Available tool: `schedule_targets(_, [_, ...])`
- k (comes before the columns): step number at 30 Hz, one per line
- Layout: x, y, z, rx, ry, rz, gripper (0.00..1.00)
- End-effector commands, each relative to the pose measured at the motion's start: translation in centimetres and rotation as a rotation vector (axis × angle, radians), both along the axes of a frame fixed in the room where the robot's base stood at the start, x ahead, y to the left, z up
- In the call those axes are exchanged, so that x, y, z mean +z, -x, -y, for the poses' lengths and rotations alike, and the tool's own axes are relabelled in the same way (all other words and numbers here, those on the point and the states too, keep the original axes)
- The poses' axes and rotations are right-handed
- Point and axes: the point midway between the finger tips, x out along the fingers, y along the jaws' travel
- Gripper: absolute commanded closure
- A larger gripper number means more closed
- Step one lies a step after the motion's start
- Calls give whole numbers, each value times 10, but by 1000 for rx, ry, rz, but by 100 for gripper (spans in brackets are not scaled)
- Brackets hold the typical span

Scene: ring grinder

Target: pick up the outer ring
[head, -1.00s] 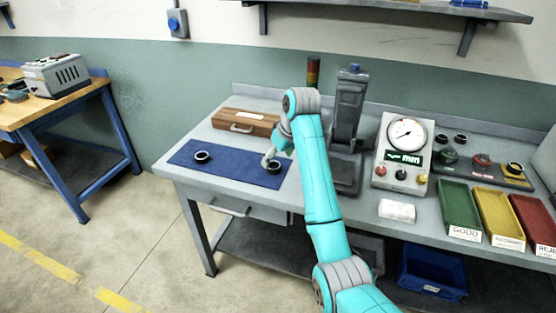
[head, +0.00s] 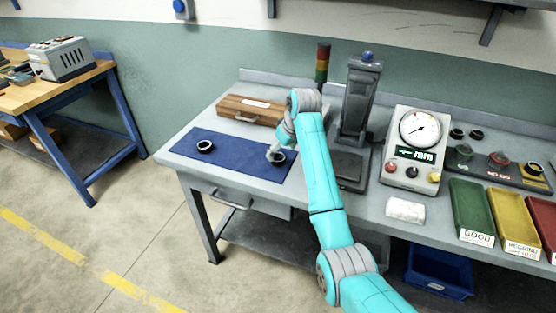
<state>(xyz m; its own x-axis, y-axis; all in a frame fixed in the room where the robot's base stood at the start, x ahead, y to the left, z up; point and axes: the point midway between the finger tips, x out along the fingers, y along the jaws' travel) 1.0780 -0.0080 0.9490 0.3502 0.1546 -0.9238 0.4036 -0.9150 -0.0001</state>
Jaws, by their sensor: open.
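Two dark rings lie on the blue mat (head: 240,161) at the left of the grey bench. One ring (head: 205,146) lies alone on the mat's left part. The other ring (head: 279,158) lies near the mat's right end, beside my gripper. I cannot tell from this view which one is the outer ring. My gripper (head: 275,156) is open at the right ring, low over the mat. It partly covers that ring, and I cannot tell whether the fingers touch it or stand around it.
A wooden case (head: 250,109) stands behind the mat. A dark press-like stand (head: 356,125) is right of my arm, then a dial gauge box (head: 412,150) and a white cloth (head: 405,210). Green (head: 471,211), yellow (head: 513,222) and red trays stand at the right.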

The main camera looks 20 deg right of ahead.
Motion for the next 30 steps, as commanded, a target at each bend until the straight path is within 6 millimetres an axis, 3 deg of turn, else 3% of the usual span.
schedule_targets(6, [-27, -10, -5, 1, 0, -1, 17])
schedule_targets(16, [-33, -13, -6, 0, 0, 0, 17])
schedule_targets(17, [-33, -13, -6, 0, 0, 0, 22])
schedule_targets(24, [-33, -13, -6, 0, 0, 0, 82])
schedule_targets(30, [-33, -13, -6, 0, 0, 0, 85])
